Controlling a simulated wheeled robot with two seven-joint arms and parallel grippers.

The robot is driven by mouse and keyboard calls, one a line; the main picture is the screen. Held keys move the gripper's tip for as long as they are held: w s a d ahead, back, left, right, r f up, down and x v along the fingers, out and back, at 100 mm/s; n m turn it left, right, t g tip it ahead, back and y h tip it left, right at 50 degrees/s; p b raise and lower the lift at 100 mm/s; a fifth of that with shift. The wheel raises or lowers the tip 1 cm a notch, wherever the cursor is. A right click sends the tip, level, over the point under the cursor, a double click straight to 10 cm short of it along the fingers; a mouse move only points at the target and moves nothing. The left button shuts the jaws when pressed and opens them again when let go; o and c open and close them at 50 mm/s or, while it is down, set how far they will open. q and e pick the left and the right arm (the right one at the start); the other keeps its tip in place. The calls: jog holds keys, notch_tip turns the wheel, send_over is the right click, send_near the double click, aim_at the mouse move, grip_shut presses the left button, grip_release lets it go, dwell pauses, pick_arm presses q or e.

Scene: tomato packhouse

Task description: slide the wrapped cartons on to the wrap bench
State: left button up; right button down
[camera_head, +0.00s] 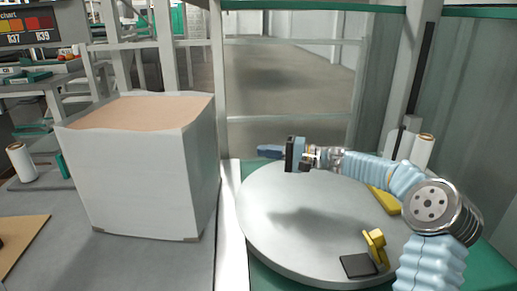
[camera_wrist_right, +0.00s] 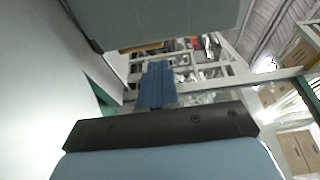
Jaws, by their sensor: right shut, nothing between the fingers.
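One wrapped carton (camera_head: 145,175), a large box in whitish film with a brown top, stands upright on the grey bench (camera_head: 170,262) at left in the head view. My right gripper (camera_head: 262,151) is shut and empty, over the far side of the round grey turntable (camera_head: 270,235). Its blue fingers point left, towards the carton, with a clear gap between them. In the right wrist view the blue fingers (camera_wrist_right: 156,86) show together. A pale surface fills the left of that view; I cannot tell what it is. My left gripper is not in view.
A white strip (camera_head: 229,240) runs between bench and turntable. On the turntable lie a black pad (camera_head: 357,265) and a yellow part (camera_head: 375,243). White film rolls stand at far left (camera_head: 21,162) and right (camera_head: 422,151). A post (camera_head: 219,80) rises behind the carton.

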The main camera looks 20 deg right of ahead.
aim_at(216, 150)
jog(key=x, duration=0.3)
jog(key=s+x, duration=0.1)
jog(key=x, duration=0.2)
jog(key=a+p+x, duration=0.1)
jog(key=x, duration=0.3)
jog(key=shift+s+a, duration=0.2)
jog(key=shift+s, duration=0.1)
jog(key=shift+a, duration=0.5)
